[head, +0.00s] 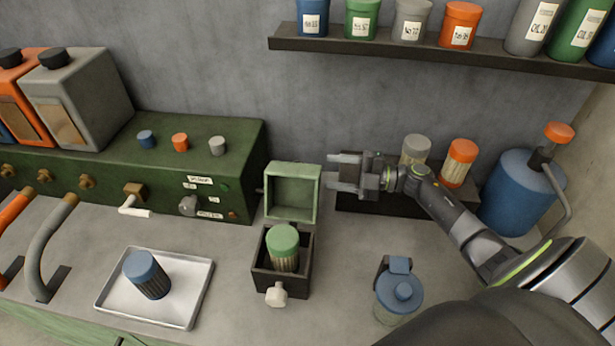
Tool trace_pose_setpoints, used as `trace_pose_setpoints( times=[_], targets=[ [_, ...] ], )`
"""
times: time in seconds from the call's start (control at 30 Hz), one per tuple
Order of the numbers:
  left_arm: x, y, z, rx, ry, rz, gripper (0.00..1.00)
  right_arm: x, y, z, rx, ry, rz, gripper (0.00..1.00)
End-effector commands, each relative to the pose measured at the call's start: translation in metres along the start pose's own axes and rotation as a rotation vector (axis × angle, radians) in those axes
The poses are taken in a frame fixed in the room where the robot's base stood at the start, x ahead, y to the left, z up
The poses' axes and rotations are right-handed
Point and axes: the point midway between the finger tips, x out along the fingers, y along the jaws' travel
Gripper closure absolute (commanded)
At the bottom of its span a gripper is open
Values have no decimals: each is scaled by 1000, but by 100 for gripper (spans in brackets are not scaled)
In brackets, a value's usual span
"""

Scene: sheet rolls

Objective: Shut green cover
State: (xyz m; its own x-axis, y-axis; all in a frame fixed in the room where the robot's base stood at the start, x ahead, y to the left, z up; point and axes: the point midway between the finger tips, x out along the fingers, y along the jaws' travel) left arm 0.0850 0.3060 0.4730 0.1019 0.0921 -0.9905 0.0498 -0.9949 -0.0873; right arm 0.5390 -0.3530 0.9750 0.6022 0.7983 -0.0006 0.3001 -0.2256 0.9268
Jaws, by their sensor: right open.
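The green cover (292,188) is a hollow, square, pale green lid. It stands raised at the back edge of a small dark box (262,279). A ribbed roll with a green cap (283,243) stands in the box, its top above the rim. A pale knob (276,294) is on the box's front. My right gripper (338,172) is open, its fingers pointing left, just to the right of the cover. No contact with the cover can be made out. My left gripper is out of view.
A green machine (120,165) with knobs stands at the left. A metal tray (190,297) holds a blue-capped roll (147,275). A blue-lidded jar (399,295) stands right of the box. A dark rack (365,200) with grey and orange rolls is behind my right gripper. A shelf (420,55) hangs above.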

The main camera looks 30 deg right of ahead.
Motion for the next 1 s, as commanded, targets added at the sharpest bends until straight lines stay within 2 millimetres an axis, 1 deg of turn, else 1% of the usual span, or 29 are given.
trace_pose_setpoints(
  times=[0.17, 0.4, 0.53, 0.67, 0.9, 1.0],
  targets=[
    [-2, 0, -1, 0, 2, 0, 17, 17, 1, -1, -1, 3, 3, 46],
    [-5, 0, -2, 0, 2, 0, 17, 56, 1, -1, 0, 2, 4, 46],
    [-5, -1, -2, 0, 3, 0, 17, 69, 0, 0, 1, 2, 2, 46],
    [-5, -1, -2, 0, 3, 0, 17, 74, 0, 0, 0, 0, 1, 46],
    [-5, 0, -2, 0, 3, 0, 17, 75, 0, 0, 0, 0, 0, 46],
    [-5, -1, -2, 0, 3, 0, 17, 75, 0, 0, 0, 0, 0, 59]
  ],
)
